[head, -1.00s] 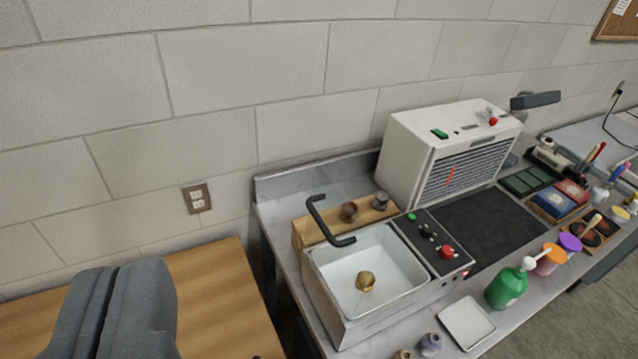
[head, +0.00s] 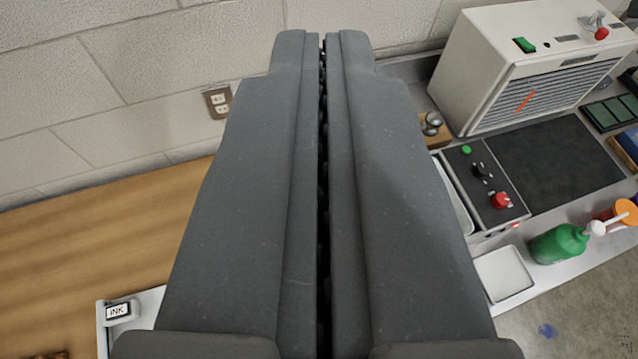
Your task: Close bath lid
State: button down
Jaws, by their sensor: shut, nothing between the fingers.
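My gripper (head: 322,48) fills the middle of the head view, its two long grey fingers together with only a thin dark seam between them. It points away toward the wall and holds nothing. The bath is almost wholly hidden behind the right finger; only a strip of its white right rim (head: 454,196) shows beside the control panel (head: 486,186). The bath lid and its black handle are hidden behind the gripper, so the lid's present position cannot be seen.
A white slatted machine (head: 540,65) stands behind the panel, with a dark mat (head: 560,165) before it. A green bottle (head: 560,243) and white tray (head: 503,273) are at the right. A wooden surface (head: 130,220) lies left, with an ink label (head: 118,310).

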jog(key=w+f+n+g+h+p, duration=0.1)
jog(key=w+f+g+h, duration=0.35)
jog(key=f, duration=0.75)
jog(key=w+f+n+g+h+p, duration=0.1)
jog(key=w+f+g+h, duration=0.35)
jog(key=f, duration=0.75)
jog(key=a+f+n+h+p, duration=0.15)
jog(key=a+f+h, duration=0.35)
jog(key=a+h, duration=0.6)
jog(key=w+d+p, duration=0.1)
jog(key=w+d, duration=0.1)
jog(key=d, duration=0.4)
jog(key=w+d+r+y+p, duration=0.1)
jog(key=w+d, duration=0.1)
jog(key=d, duration=0.3)
jog(key=shift+d+r+p, duration=0.3)
jog(key=shift+d+p, duration=0.05)
jog(key=shift+p, duration=0.05)
